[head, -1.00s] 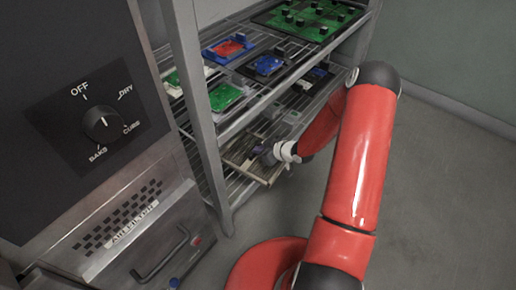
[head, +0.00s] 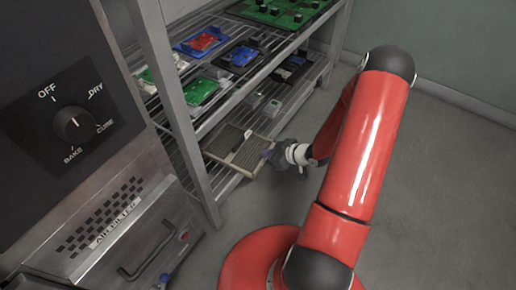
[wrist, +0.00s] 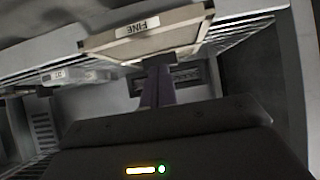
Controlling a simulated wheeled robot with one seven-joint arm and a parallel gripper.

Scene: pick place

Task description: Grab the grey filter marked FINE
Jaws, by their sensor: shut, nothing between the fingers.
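The filter marked FINE is a flat pleated panel in a pale grey-beige frame (head: 225,153), on the lower shelf in the head view. It juts a little past the shelf's front. In the wrist view the frame (wrist: 170,41) is at the top, with its white FINE label (wrist: 137,27) upside down. My gripper (head: 268,155) is at the filter's right edge. In the wrist view its fingers (wrist: 158,65) are together, empty, just below the frame's near edge. I cannot tell whether they touch it.
The wire rack's grey post (head: 172,100) stands left of the filter. Circuit boards, one in a blue tray (head: 203,41), lie on the upper shelves. Small grey blocks (head: 254,99) sit behind the filter. The oven (head: 75,130) is at left. Floor at right is clear.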

